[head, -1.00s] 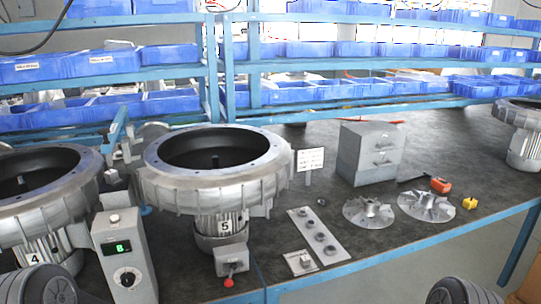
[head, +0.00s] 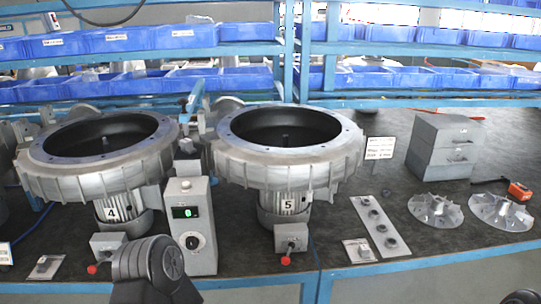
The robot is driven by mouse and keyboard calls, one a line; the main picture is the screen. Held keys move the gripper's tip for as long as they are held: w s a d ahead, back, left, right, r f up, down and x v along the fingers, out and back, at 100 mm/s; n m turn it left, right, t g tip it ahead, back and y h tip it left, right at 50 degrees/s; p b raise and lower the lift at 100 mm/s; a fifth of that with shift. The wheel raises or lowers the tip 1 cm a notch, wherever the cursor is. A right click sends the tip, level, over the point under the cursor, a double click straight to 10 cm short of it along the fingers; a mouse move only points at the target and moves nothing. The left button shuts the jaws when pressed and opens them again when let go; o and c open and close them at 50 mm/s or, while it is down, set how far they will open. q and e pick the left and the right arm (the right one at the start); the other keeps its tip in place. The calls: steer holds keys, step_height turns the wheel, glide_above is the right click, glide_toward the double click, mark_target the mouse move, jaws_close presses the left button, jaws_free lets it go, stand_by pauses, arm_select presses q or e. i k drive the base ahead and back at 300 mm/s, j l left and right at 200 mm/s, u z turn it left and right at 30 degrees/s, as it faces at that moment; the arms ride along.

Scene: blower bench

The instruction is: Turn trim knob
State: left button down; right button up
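The grey control box (head: 201,258) stands upright at the bench's front edge between blower 4 and blower 5. Its sloped face carries a green lit display (head: 185,212) and, below it, a round black trim knob (head: 193,242) with a pale pointer mark. A small button sits on its top. The knob is in plain view with nothing touching it. A dark rounded part of my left arm (head: 148,265) shows low in front of blower 4, left of the box. Neither gripper's fingers show.
Blower 4 (head: 72,188) and blower 5 (head: 243,172) flank the box; each has a small box with a red-tipped lever. A plate of round parts (head: 395,244), two impellers (head: 436,211) and a drawer cabinet (head: 427,168) stand right. Blue bins line the shelves behind.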

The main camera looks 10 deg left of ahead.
mark_target(192, 242)
steer(key=i+j, duration=0.1)
steer(key=j, duration=0.25)
steer(key=i+j, duration=0.15)
steer(key=j, duration=0.2)
steer(key=i+j, duration=0.1)
steer(key=j, duration=0.3)
steer(key=i+j+u, duration=0.1)
steer(key=j, duration=0.25)
steer(key=i+j, duration=0.15)
steer(key=j, duration=0.2)
steer(key=i+j, duration=0.1)
steer(key=j, duration=0.25)
steer(key=k, duration=0.5)
